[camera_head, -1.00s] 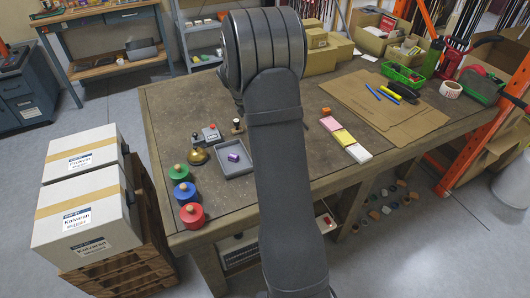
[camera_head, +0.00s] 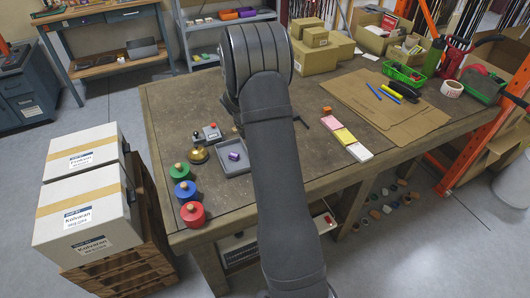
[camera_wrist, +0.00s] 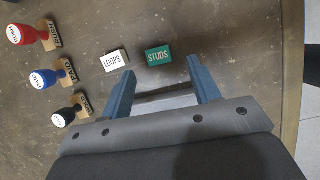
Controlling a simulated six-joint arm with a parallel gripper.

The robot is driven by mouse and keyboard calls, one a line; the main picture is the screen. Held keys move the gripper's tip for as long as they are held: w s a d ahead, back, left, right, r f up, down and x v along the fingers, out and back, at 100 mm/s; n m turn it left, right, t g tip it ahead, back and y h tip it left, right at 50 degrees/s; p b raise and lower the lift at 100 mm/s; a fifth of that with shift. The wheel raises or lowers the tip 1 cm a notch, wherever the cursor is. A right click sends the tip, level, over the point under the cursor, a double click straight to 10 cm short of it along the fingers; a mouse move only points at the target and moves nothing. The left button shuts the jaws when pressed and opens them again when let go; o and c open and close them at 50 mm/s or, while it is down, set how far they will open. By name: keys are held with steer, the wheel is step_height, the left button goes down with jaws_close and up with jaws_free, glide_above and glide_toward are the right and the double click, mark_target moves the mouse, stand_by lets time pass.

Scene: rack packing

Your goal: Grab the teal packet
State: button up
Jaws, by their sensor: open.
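The teal packet (camera_wrist: 158,55), a small block marked STUDS, lies on the brown tabletop in the wrist view. My gripper (camera_wrist: 161,68) is open, with its two blue fingers spread and empty. The packet shows just beyond the fingertips, between their lines, and looks apart from both. How high the fingers are above the table I cannot tell. In the head view my own arm hides the packet and the gripper.
A white LOOPS packet (camera_wrist: 116,61) lies close left of the teal one. Red (camera_wrist: 33,34), blue (camera_wrist: 53,74) and black (camera_wrist: 72,111) stamps are farther left. In the head view, a grey tray (camera_head: 236,158) and pastel blocks (camera_head: 345,137) flank my arm.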

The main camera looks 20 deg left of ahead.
steer(key=x, duration=0.5)
steer(key=shift+a+f, duration=0.15)
steer(key=shift+c, duration=0.5)
steer(key=c, duration=1)
